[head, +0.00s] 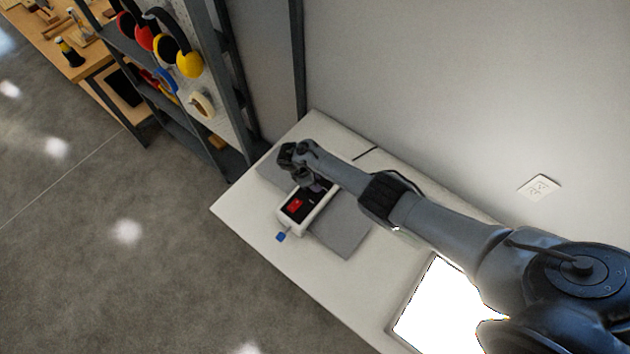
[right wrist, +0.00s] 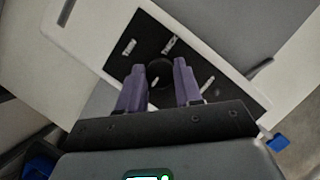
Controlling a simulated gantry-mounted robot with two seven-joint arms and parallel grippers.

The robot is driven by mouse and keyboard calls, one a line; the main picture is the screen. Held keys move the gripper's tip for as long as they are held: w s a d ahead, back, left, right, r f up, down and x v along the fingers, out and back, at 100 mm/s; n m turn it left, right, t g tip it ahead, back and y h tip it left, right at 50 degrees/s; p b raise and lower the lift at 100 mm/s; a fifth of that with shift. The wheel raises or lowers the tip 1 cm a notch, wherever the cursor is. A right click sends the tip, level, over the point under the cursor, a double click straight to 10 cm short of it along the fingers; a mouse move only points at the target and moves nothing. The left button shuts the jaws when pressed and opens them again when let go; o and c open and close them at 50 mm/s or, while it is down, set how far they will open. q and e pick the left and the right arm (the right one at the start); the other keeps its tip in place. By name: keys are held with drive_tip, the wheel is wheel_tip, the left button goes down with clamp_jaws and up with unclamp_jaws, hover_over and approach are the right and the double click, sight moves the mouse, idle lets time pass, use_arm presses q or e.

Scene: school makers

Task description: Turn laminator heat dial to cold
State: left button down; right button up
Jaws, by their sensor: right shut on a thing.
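The laminator (head: 291,228) is a white box with a black control panel and a red part (head: 295,204) on top. It lies on a grey mat on the white table. My right gripper (head: 314,187) is over the panel, reaching in from the right. In the right wrist view, its two purple fingers are shut on the round black heat dial (right wrist: 160,70), one on each side. White marks surround the dial on the panel (right wrist: 140,32). A small pale line shows near the dial's lower edge; the setting is too small to read. My left gripper is not in view.
A blue piece (head: 281,237) sits by the laminator's front end. The grey mat (head: 345,238) extends beside it. A bright white panel (head: 440,310) lies at the table's near end. A shelf rack with headphones stands beyond the table, and a wall runs behind.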

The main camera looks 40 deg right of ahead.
drive_tip(key=o, duration=1)
drive_tip(key=shift+a+r, duration=0.15)
drive_tip(key=shift+r, duration=0.3)
drive_tip(key=p+v, duration=0.3)
drive_tip(key=v, duration=0.7)
drive_tip(key=shift+w, duration=0.1)
drive_tip(key=shift+f, duration=0.1)
